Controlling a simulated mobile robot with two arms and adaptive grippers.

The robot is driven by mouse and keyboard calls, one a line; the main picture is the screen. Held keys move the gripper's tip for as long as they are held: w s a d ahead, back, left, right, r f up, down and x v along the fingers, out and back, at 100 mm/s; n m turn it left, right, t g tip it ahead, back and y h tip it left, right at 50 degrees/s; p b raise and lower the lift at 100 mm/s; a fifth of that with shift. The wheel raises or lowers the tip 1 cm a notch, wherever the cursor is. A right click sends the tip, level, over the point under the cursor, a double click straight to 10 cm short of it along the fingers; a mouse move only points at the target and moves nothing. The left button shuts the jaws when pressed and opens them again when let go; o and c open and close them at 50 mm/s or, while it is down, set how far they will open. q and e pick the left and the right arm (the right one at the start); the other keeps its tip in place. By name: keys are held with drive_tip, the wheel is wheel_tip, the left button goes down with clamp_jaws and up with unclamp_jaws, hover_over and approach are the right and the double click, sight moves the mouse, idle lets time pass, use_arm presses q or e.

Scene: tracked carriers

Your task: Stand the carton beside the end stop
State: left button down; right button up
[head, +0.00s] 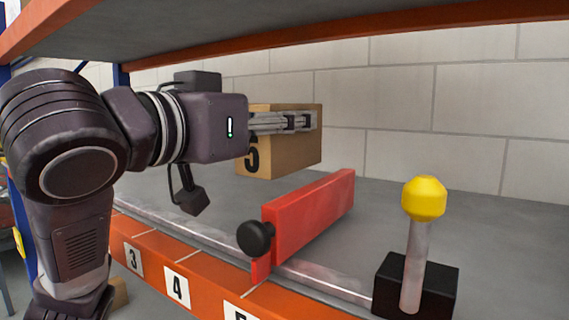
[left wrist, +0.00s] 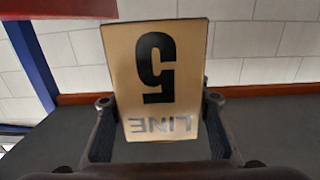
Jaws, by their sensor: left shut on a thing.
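The brown carton (head: 290,156) is in the grip of my left gripper (head: 298,122), up above the grey shelf and behind the red end stop (head: 308,218). In the left wrist view the carton (left wrist: 184,62) sits between both fingers (left wrist: 158,108), its "LINE 5" face upside down to that camera. In the head view the 5 looks upright, and the fingers hide part of the carton's upper face. The end stop is a red upright plate with a black knob, running back from the shelf's front edge. My right gripper is not in view.
A lever with a yellow knob (head: 424,198) on a black base stands at the front right. Numbered labels line the orange front beam (head: 150,258). An upper shelf (head: 300,30) hangs overhead, and a block wall closes the back.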

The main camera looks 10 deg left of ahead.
sight(282, 164)
use_arm(q)
drive_tip(key=shift+a+f, duration=0.1)
drive_tip(key=shift+f, duration=0.55)
drive_tip(key=f, duration=0.3)
drive_tip(key=shift+w+d+p, duration=0.25)
drive_tip(key=shift+p, duration=0.1)
drive_tip(key=shift+s+a+f, duration=0.1)
drive_tip(key=shift+a+f, duration=0.05)
drive_tip(key=shift+f, duration=0.5)
drive_tip(key=shift+f+b, duration=0.25)
drive_tip(key=shift+b, duration=0.05)
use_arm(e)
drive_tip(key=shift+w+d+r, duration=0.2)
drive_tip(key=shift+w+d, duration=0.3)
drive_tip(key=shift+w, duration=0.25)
use_arm(q)
drive_tip(key=shift+f, duration=0.1)
